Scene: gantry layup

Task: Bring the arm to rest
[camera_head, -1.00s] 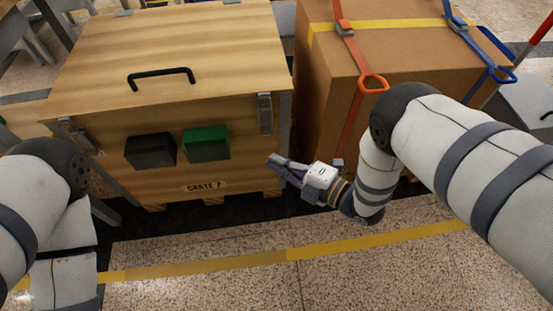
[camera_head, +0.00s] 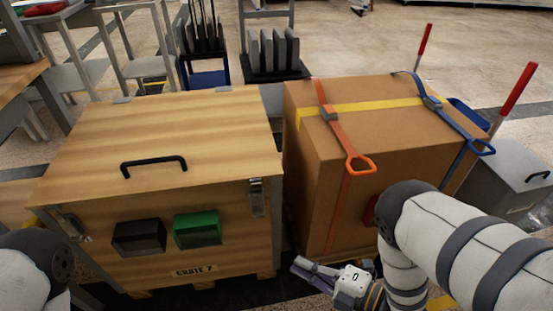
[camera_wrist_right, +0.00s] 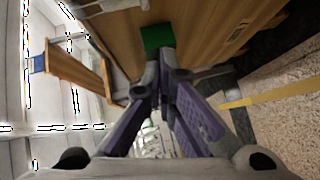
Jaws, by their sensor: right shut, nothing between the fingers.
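My right gripper (camera_head: 312,270) is low in front of the gap between the wooden crate and the cardboard box, its fingers pointing left. It is shut and empty. In the right wrist view its purple-grey fingers (camera_wrist_right: 165,75) meet at the tips, with the crate and its green block behind them. My right arm (camera_head: 470,240) comes in from the right, bent at the elbow. My left arm (camera_head: 25,275) shows only as a piece at the lower left; its gripper is out of the picture.
The wooden crate (camera_head: 100,185) has a black handle (camera_head: 153,162), a black block (camera_head: 139,238) and a green block (camera_head: 197,229). The strapped cardboard box (camera_head: 385,145) stands right of it. A grey bin (camera_head: 500,190) is farther right. Racks (camera_head: 275,60) stand behind. Open floor lies beyond.

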